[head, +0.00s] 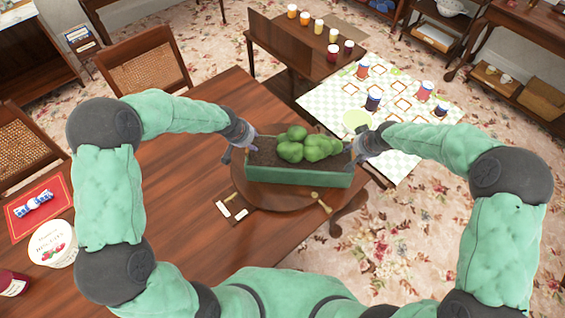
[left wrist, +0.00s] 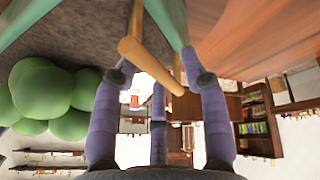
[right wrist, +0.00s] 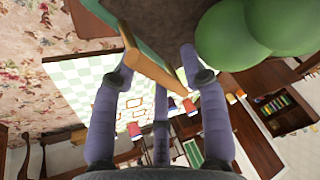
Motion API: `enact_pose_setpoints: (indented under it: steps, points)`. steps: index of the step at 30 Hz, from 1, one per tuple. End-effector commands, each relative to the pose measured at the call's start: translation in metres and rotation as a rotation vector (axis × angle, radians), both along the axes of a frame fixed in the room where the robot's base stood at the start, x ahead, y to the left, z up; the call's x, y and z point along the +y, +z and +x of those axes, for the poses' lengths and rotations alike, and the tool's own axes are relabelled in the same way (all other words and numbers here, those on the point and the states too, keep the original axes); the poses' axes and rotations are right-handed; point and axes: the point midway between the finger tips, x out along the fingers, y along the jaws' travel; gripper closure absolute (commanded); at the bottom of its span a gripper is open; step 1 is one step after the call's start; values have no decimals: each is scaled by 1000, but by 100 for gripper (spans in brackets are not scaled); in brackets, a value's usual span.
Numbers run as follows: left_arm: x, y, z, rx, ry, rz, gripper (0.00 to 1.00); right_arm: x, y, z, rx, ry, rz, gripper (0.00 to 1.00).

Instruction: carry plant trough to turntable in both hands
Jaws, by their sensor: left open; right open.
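The plant trough (head: 300,176) is a green box with dark soil and round green plants. It sits on the round brown turntable (head: 285,201) at the table's right end. My left gripper (head: 240,152) is at the trough's left end, open, with its fingers around the wooden end handle (left wrist: 150,65). My right gripper (head: 360,152) is at the right end, also open, with the other wooden handle (right wrist: 150,66) between its fingers. Whether the fingers touch the handles cannot be told. The trough looks level; its underside is hidden.
The wooden table (head: 185,190) has a tub (head: 53,244), a red mat (head: 38,208) and a jar (head: 12,284) at the left. Cards (head: 240,214) lie by the turntable. A checked cloth (head: 395,160) with several cups and a side table (head: 285,40) are beyond.

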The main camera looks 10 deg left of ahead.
Motion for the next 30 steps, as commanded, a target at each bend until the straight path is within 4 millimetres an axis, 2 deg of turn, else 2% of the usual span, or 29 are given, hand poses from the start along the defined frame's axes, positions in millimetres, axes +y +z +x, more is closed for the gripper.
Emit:
enact_pose_setpoints:
  steps: [5,21,30]
  points:
    - [2,9,-3,-2,0,0,56,0,0,0,0,0,0,56]
    - [18,94,-40,-2,1,1,56,0,0,0,-1,0,0,56]
    - [20,109,-47,0,0,0,56,-1,5,-2,-1,-1,0,56]
